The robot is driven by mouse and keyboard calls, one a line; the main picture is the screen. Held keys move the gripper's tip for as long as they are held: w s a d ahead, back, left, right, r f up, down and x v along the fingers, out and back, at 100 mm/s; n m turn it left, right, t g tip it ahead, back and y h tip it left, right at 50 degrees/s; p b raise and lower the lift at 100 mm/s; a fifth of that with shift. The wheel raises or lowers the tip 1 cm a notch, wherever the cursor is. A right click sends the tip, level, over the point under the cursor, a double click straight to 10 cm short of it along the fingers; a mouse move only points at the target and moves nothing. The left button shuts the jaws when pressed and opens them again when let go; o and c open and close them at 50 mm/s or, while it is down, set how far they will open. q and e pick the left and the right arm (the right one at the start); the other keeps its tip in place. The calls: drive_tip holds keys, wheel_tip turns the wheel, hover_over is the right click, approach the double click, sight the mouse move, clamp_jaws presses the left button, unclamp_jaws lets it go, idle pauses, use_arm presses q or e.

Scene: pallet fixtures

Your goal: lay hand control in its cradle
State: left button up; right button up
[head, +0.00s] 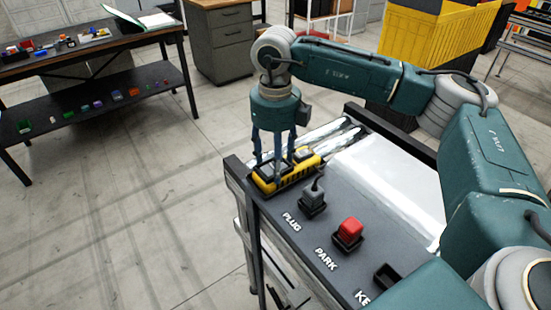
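The yellow-and-black hand control (311,161) lies at the far left corner of the bench panel. A dark edge, apparently its cradle (287,186), shows along its near side; I cannot tell whether it is fully seated. My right gripper (277,162) points straight down over the control, with its fingertips at the control's top. The fingers hide part of it, and I cannot tell whether they grip it or stand open around it. My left gripper is not in view.
Along the bench edge stand a grey plug (313,194) by "PLUG", a red block (350,230) by "PARK" and an empty dark socket (387,275) by a partly hidden label. A white sheet (385,180) covers the bench's middle. Open floor lies left.

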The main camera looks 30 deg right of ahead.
drive_tip(key=o, duration=1.5)
drive_tip(key=shift+c, duration=0.2)
drive_tip(key=shift+r, duration=0.45)
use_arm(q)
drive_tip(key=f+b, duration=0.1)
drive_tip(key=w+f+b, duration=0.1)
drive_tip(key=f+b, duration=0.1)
use_arm(e)
wheel_tip(320, 180, up, 11)
drive_tip(key=shift+r, duration=0.15)
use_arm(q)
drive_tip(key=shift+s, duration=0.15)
use_arm(e)
drive_tip(key=shift+a, duration=0.1)
